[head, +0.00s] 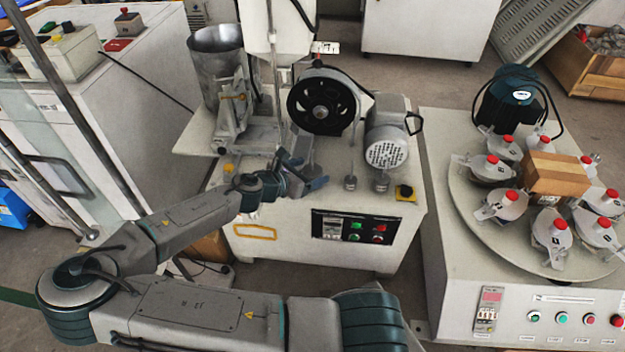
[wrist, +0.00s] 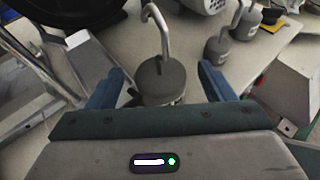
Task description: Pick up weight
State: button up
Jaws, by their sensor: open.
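A grey weight (wrist: 163,80) with a tall bent hook stands upright on the machine's light top. In the wrist view it sits midway between the two blue fingers of my gripper (wrist: 162,70), with a visible gap on both sides. My gripper is open and holds nothing. In the head view my gripper (head: 305,172) is low over the front of the machine top, and the same weight (head: 309,168) is partly hidden by the fingers. Two smaller hooked weights (head: 350,183) (head: 381,184) stand to its right; they also show in the wrist view (wrist: 218,48) (wrist: 245,25).
A black flywheel (head: 322,107) and a motor (head: 387,150) stand behind the weights. A metal hopper (head: 217,70) is at the left. A yellow-black button box (head: 404,192) is at the right edge. A separate round table (head: 480,210) carries several red-capped jars.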

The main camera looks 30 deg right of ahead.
jog(key=shift+w+d+f, duration=0.1)
jog(key=shift+d, duration=0.2)
grip_shut()
jog(key=shift+a+r, duration=0.1)
jog(key=shift+r, duration=0.1)
